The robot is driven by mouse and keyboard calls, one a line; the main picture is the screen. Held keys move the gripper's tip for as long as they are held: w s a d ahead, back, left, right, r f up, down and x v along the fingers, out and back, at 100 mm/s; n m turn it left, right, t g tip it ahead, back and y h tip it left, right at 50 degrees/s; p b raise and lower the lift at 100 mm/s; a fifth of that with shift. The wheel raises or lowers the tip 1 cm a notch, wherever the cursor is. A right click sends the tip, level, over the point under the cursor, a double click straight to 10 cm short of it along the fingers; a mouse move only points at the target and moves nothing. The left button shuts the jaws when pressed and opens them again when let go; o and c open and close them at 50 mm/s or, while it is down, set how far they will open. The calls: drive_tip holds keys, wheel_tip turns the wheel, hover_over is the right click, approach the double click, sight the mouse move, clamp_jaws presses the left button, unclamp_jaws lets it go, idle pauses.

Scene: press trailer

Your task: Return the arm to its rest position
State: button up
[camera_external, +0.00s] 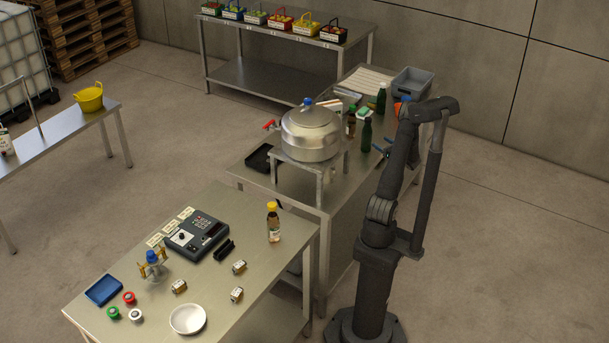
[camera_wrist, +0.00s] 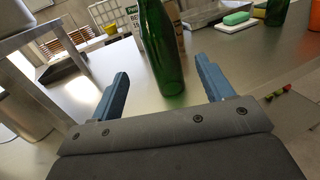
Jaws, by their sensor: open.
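My arm stands at the right of the external view, its upper links raised and the wrist folded over to the left. My gripper (camera_external: 381,147) has blue fingers and is open, above the middle bench. In the wrist view the two fingers of my gripper (camera_wrist: 162,68) are spread wide with nothing clamped. A green bottle (camera_wrist: 163,45) stands upright on the bench, seen in the gap between the fingers. It appears clear of both fingers; its exact distance is hard to tell. In the external view a green bottle (camera_external: 366,135) stands just left of the gripper.
A steel pot (camera_external: 311,135) sits on a raised stand (camera_external: 327,183) left of my gripper. A second green bottle (camera_external: 381,98) and a grey bin (camera_external: 412,82) stand toward the bench's back. The front table (camera_external: 215,290) holds small items. Open floor lies to the right.

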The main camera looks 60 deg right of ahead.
sight(371, 130)
drive_tip(key=x, duration=1.1)
drive_tip(key=shift+w+f, duration=0.1)
wheel_tip(371, 130, up, 2)
drive_tip(key=shift+r, duration=1)
drive_tip(key=shift+f, duration=0.1)
